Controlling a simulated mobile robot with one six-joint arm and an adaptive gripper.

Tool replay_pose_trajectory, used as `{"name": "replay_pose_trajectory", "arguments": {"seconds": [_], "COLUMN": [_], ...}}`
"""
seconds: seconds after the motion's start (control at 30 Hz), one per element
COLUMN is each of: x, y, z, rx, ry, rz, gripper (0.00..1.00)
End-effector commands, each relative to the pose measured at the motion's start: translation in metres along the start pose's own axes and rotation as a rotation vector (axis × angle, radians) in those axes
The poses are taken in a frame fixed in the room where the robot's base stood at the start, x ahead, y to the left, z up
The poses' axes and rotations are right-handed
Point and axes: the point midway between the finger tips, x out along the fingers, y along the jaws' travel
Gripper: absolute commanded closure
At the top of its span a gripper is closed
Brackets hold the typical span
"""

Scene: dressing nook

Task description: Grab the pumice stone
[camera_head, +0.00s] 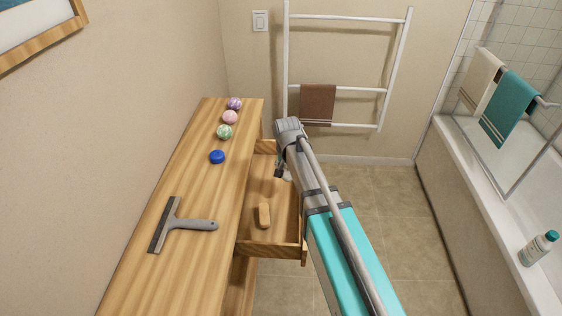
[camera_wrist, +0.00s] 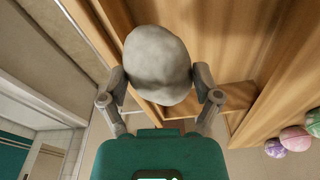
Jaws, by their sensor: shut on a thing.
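The pumice stone (camera_wrist: 157,62) is a pale grey, rounded lump in the wrist view. It sits between the two fingers of my gripper (camera_wrist: 160,78), which touch it on both sides. In the head view my gripper (camera_head: 281,171) is at the far part of the open drawer (camera_head: 272,248), and my arm hides much of it. Only a small pale bit shows beside the fingers there. Whether the stone still touches the drawer floor I cannot tell.
A tan wooden-looking object (camera_head: 264,215) lies in the drawer's near part. On the wooden top (camera_head: 190,190) are a squeegee (camera_head: 178,225), a blue round item (camera_head: 217,157) and green (camera_head: 224,132), pink (camera_head: 230,117) and purple (camera_head: 235,103) balls. A towel rack (camera_head: 345,88) stands behind.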

Motion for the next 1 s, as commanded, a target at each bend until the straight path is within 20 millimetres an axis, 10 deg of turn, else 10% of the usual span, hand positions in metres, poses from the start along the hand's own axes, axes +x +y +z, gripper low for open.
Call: {"name": "replay_pose_trajectory", "arguments": {"seconds": [1.0], "x": [-0.016], "y": [0.023], "z": [0.019], "rx": [0.0], "ry": [0.0], "rz": [0.0], "gripper": [0.63]}}
